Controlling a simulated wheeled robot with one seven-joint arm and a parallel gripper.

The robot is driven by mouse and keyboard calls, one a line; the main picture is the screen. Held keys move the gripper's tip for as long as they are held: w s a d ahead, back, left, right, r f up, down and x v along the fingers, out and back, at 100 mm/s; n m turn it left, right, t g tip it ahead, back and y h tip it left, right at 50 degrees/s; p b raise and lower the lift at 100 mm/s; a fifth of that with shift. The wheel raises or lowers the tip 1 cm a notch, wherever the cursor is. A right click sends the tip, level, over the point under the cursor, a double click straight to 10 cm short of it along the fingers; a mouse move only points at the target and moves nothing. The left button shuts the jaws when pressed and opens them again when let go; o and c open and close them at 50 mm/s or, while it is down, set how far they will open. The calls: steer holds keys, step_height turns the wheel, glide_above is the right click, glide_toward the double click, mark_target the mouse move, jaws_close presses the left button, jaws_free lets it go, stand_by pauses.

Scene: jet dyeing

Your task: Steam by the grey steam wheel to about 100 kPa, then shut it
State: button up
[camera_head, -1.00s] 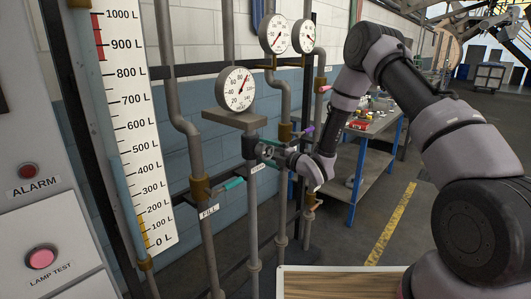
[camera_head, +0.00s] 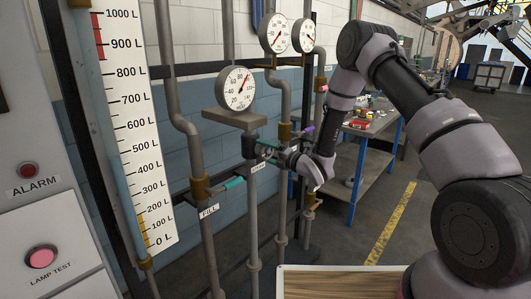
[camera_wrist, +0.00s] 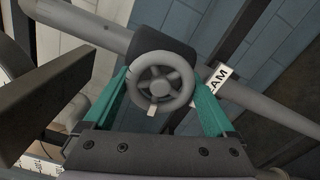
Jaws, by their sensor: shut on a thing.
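The grey steam wheel (camera_wrist: 157,86) is a small round handwheel with spokes, seen face-on in the wrist view, with a small pale tab at its lower rim. A partly hidden white label (camera_wrist: 217,83) ending in "AM" is beside it. My gripper (camera_wrist: 160,84) has teal fingers on either side of the rim and is shut on the wheel. In the head view my gripper (camera_head: 263,151) reaches the dark valve body (camera_head: 249,146) from the right, and the wheel is mostly hidden there. The nearest gauge (camera_head: 235,90) above has its needle up and slightly right; its exact reading is unclear.
Two more gauges (camera_head: 276,33) (camera_head: 303,35) stand higher behind. A teal-handled FILL valve (camera_head: 233,183) is at lower left. A litre level scale (camera_head: 137,130) and an alarm panel (camera_head: 40,215) are at left. A workbench (camera_head: 370,150) stands behind my arm.

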steer(key=shift+f, duration=0.1)
steer(key=o, duration=1)
steer(key=shift+o, duration=0.2)
steer(key=v, duration=1.1)
